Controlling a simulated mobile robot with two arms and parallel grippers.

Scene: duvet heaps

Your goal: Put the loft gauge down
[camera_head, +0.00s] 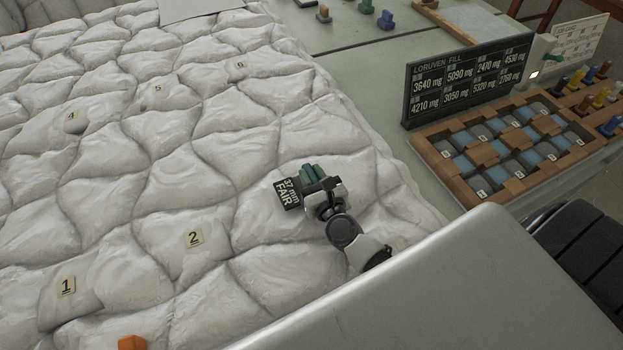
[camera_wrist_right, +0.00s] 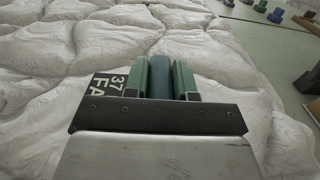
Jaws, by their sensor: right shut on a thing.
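My right gripper (camera_head: 316,178) is over the quilted white duvet (camera_head: 150,200), near its right side. Its green fingers (camera_wrist_right: 162,75) are shut on the loft gauge, whose blue upright part (camera_wrist_right: 158,75) shows between them in the right wrist view. A dark tag (camera_head: 289,194) reading "37 mm FAIR" sits at the left of the fingers; it also shows, partly covered, in the right wrist view (camera_wrist_right: 106,84). The gauge's lower end is hidden, so I cannot tell whether it touches the duvet. My left gripper is not in view.
Numbered tags, such as tag 2 (camera_head: 194,238), lie on the duvet's pockets. An orange block (camera_head: 132,342) is at the bottom edge. At right stand a dark "LORUVEN FILL" board (camera_head: 466,80) and a wooden compartment tray (camera_head: 463,188). Green table surface (camera_head: 350,60) is bare between them and the duvet.

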